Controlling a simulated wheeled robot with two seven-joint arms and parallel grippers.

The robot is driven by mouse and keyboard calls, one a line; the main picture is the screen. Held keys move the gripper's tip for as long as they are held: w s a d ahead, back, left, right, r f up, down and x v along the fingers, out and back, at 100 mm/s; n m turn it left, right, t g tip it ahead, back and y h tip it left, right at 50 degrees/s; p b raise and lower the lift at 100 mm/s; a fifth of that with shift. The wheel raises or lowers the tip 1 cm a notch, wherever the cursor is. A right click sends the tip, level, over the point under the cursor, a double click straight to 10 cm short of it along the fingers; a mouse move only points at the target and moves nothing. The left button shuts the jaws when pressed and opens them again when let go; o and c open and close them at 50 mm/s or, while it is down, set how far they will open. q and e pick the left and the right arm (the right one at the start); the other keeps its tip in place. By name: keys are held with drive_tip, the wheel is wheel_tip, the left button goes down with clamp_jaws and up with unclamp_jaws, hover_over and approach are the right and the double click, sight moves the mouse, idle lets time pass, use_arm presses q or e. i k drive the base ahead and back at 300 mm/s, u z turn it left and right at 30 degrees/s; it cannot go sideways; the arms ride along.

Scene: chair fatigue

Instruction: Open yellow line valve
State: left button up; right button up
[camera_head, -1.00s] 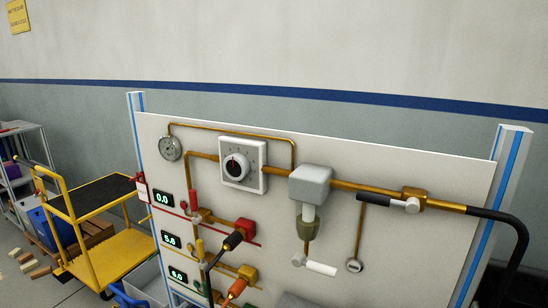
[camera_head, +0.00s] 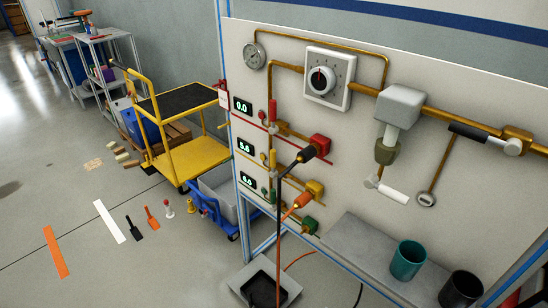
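The yellow line's small upright yellow valve handle (camera_head: 272,158) is on the white panel, left of centre, beside the middle display (camera_head: 245,148), which seems to read 5.6. A yellow block (camera_head: 315,189) sits at the right end of the middle brass line, with an orange connector (camera_head: 303,201) at it. Above is a red handle (camera_head: 272,110) and a red block (camera_head: 320,145) with a black connector (camera_head: 306,154). Below is a green block (camera_head: 310,225). Whether the yellow valve is open cannot be told. Neither of my grippers is in view.
A grey shelf (camera_head: 352,240) juts out at the lower right with a teal cup (camera_head: 408,260) and a black cup (camera_head: 460,290). A yellow cart (camera_head: 190,158) and a grey bin on a blue dolly (camera_head: 218,190) stand left of the panel. Hoses hang before the panel.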

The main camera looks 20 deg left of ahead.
sight(273, 162)
drive_tip(key=k, duration=0.5)
drive_tip(key=u, duration=1.1)
drive_tip(key=i, duration=0.8)
drive_tip(key=z, duration=1.85)
